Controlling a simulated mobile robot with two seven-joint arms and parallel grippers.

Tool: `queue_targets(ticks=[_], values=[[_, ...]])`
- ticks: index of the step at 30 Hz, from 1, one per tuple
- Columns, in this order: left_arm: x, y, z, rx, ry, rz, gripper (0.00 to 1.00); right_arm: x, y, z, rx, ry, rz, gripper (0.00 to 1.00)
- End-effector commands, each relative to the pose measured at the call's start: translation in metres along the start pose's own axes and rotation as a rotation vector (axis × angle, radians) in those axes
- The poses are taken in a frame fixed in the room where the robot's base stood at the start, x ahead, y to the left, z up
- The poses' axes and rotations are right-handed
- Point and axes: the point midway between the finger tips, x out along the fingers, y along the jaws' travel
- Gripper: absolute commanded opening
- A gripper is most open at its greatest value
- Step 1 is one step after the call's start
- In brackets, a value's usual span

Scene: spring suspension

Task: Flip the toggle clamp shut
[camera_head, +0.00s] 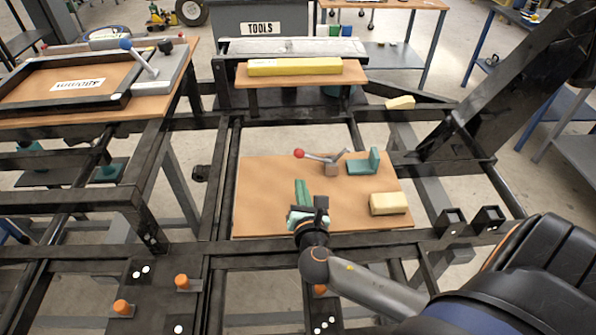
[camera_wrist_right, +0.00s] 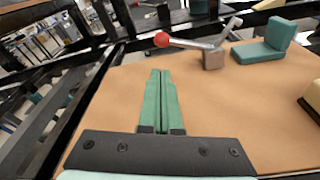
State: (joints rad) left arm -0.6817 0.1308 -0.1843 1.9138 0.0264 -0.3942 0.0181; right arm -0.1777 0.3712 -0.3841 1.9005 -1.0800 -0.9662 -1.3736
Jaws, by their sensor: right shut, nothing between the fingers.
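The lever reaches left, nearly level, and a second arm sticks up to the right. The clamp also shows in the right wrist view (camera_wrist_right: 212,57), with its red ball (camera_wrist_right: 162,40) ahead of the fingers. My right gripper (camera_head: 301,184) has green fingers pressed together and empty. It is in front of the clamp, apart from the ball. In the right wrist view its fingertips (camera_wrist_right: 160,72) point toward the ball. My left gripper is not in view.
A green L-shaped block (camera_head: 362,164) sits right of the clamp. A cream block (camera_head: 388,204) lies at the board's right front. Black frame beams surround the board. A lettered tray (camera_head: 75,86) with a blue-knobbed lever (camera_head: 126,44) stands at left. The board's left part is clear.

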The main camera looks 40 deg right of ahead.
Motion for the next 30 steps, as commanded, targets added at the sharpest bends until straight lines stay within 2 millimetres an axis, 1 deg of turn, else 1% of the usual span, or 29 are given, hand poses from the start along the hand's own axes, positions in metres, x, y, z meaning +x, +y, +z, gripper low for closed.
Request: queue_targets(ticks=[9,12,15,21,30], values=[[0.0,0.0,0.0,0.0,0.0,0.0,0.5,0.056,0.0,0.001,-0.001,-0.002,-0.002,0.0],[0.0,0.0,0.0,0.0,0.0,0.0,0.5,0.072,0.0,0.001,0.0,-0.003,-0.002,0.0],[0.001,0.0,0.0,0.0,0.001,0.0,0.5,0.083,-0.001,0.0,-0.001,-0.002,-0.002,0.0],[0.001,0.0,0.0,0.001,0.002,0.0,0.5,0.093,-0.001,0.0,0.001,0.0,-0.002,0.0],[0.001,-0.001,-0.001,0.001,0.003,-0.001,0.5,0.094,-0.001,0.0,0.0,0.0,-0.001,0.0]])
